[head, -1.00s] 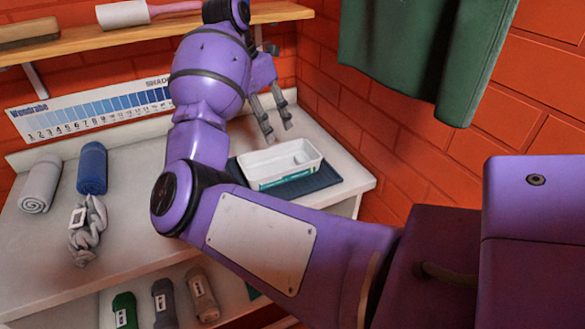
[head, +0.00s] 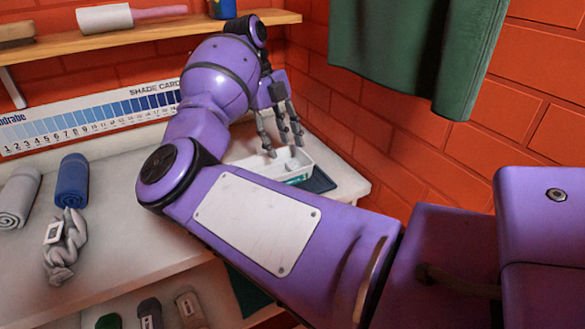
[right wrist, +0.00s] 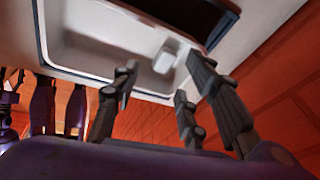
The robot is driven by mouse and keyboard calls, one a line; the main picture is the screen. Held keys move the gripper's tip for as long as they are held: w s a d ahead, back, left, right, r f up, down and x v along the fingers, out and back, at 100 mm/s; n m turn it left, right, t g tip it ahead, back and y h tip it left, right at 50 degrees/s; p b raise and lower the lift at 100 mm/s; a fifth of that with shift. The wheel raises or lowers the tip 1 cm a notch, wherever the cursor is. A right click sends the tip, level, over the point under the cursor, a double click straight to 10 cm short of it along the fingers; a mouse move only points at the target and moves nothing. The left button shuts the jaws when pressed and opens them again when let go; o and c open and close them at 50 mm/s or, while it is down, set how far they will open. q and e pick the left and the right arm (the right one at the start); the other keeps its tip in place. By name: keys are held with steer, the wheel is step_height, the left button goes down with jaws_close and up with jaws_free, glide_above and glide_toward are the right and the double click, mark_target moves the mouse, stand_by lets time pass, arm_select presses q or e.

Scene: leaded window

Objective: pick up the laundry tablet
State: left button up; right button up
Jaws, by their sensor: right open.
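The laundry tablet looks like a small white block in the right wrist view (right wrist: 165,60), inside a white open tub (right wrist: 95,40). In the head view the tub (head: 300,177) stands on the counter at the right end, with a pale lump, likely the tablet (head: 292,164), inside it. My right gripper (head: 286,143) is over the tub, fingers spread and pointing down. In the right wrist view its fingertips (right wrist: 160,80) lie on either side of the tablet; I cannot tell whether they touch it. My arm hides part of the tub. My left gripper is not in view.
A dark mat (head: 319,181) lies under the tub. Red brick wall (head: 390,150) stands close on the right, with a green cloth (head: 410,50) hanging. A shelf (head: 150,38) runs above. Rolled towels (head: 72,181) and a knotted cloth (head: 63,245) lie left on the counter.

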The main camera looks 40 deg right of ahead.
mark_target(291, 166)
steer(key=x, duration=0.5)
steer(key=shift+s+d, duration=0.2)
steer(key=shift+s, duration=0.1)
steer(key=shift+d+f, duration=0.1)
steer(key=shift+f, duration=0.35)
steer(key=c, duration=1)
